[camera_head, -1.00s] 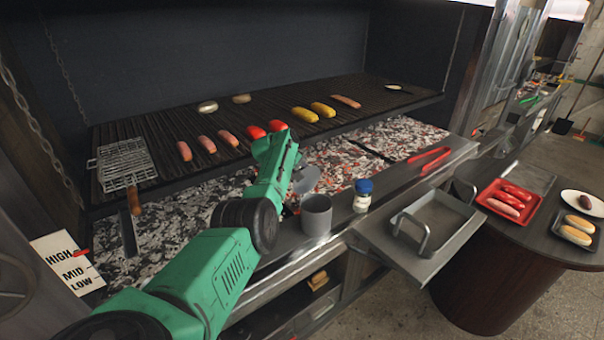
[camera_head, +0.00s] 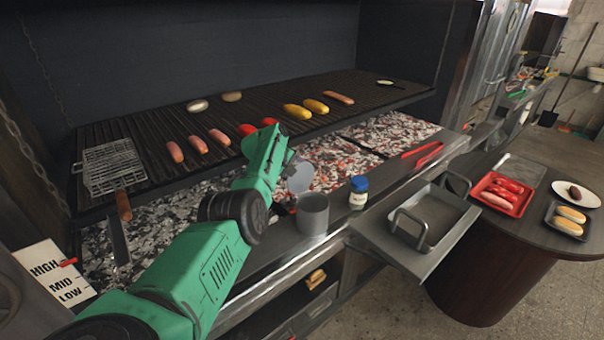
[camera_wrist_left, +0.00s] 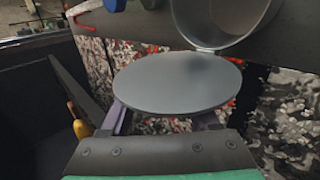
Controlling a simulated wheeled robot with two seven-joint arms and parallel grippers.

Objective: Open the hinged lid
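The hinged lid (camera_head: 300,178) is a round grey disc joined at its rim to a grey cylindrical pot (camera_head: 313,214) on the grill's front ledge. It stands swung up at the pot's back side, with the pot's mouth uncovered. In the left wrist view the lid (camera_wrist_left: 178,82) fills the middle, and the pot (camera_wrist_left: 228,18) shows its open mouth above it. My left gripper (camera_wrist_left: 163,122) has its purple-grey fingers apart on either side of the lid's lower part. The lid hides the fingertips, and I cannot tell whether they touch it. My right gripper is not in view.
A blue-capped jar (camera_head: 358,192) stands right of the pot, near red tongs (camera_head: 422,151) and a metal tray (camera_head: 437,213). Behind are hot coals (camera_head: 345,160) and the grate (camera_head: 362,108) with sausages and corn. A wire basket (camera_head: 113,165) lies at left.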

